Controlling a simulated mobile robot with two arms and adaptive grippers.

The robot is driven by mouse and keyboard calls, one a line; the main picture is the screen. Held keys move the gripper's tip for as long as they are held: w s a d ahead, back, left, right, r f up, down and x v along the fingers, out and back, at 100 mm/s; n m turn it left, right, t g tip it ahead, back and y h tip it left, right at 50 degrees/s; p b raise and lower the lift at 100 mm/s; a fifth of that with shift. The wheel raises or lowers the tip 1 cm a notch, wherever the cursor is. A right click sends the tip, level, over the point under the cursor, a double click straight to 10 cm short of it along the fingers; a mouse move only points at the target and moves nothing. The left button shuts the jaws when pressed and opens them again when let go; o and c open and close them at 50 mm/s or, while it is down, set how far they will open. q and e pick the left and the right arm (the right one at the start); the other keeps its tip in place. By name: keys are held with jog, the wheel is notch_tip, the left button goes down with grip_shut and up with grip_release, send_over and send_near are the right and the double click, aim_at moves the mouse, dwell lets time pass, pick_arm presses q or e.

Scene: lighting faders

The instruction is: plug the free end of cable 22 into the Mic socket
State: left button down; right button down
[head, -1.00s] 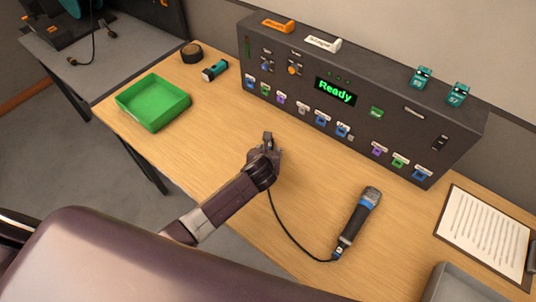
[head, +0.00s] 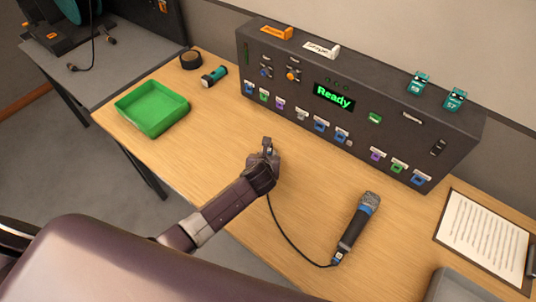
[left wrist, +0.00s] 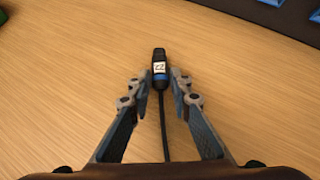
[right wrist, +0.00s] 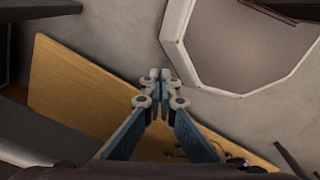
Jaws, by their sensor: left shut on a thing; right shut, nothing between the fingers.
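My left gripper (head: 267,150) is shut on the plug of cable 22 (left wrist: 159,68), above the table in front of the console. The plug is dark with a blue band and a white label reading 22, and it points away from the wrist. The cable (head: 283,232) runs from my left gripper to the base of a microphone (head: 358,222) lying on the table. The console (head: 290,65) has a row of coloured sockets along its lower front; their labels are too small to read, so I cannot tell which is Mic. My right gripper (right wrist: 159,78) is shut and empty.
A green tray (head: 152,108), a black roll (head: 190,59) and a teal torch (head: 214,75) are on the left of the table. A printed sheet (head: 487,235) lies at the right. The table between my left gripper and the console is clear.

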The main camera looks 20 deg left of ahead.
pick_arm(q)
jog(key=shift+r+p, duration=2.4)
jog(key=shift+p, duration=0.15)
jog(key=shift+f, duration=0.1)
